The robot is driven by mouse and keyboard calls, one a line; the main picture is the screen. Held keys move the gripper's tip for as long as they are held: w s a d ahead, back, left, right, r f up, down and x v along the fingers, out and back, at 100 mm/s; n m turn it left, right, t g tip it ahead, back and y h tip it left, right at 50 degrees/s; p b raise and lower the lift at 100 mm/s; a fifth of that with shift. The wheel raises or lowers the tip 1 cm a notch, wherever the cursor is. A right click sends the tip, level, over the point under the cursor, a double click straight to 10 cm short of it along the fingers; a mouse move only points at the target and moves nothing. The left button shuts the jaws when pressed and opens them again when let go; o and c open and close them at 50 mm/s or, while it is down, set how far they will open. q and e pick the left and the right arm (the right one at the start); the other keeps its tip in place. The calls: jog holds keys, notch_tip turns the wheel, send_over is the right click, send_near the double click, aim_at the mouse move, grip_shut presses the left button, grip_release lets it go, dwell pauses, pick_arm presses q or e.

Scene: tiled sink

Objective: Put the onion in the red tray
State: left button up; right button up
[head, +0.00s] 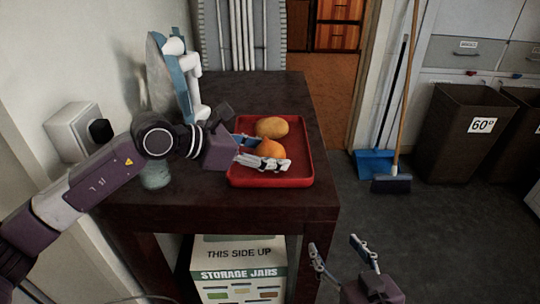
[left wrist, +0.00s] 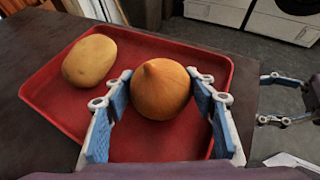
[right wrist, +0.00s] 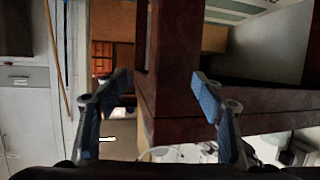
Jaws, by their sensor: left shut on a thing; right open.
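The orange-brown onion (head: 270,148) is in the red tray (head: 302,160) on the dark table, between the fingers of my left gripper (head: 256,152). In the left wrist view the onion (left wrist: 161,89) has its pointed tip up, and the blue finger pads of my left gripper (left wrist: 163,105) are on both sides of it. The left gripper is shut on the onion, over the tray floor. I cannot tell if the onion touches the floor. My right gripper (head: 337,252) is open and empty, off the table's right front side; in the right wrist view its fingers (right wrist: 160,88) are wide apart.
A potato-like yellow vegetable (head: 272,127) lies in the tray behind the onion. A storage-jars box (head: 238,270) is under the table. Brown bins (head: 460,130) stand at right.

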jog(key=shift+r, duration=0.15)
pick_arm(q)
jog(key=o, duration=1.3)
jog(key=shift+c, duration=0.2)
jog(key=p+v, duration=0.1)
jog(key=v, duration=1.1)
pick_arm(e)
jog(key=s+d+f+g+h, duration=0.1)
jog(key=s+d+f+g, duration=0.1)
jog(key=f, duration=0.4)
jog(key=s+g, duration=0.1)
jog(key=s, duration=0.1)
jog(key=shift+s+f+g, duration=0.3)
jog(key=shift+f+g, duration=0.05)
jog(key=shift+g, duration=0.05)
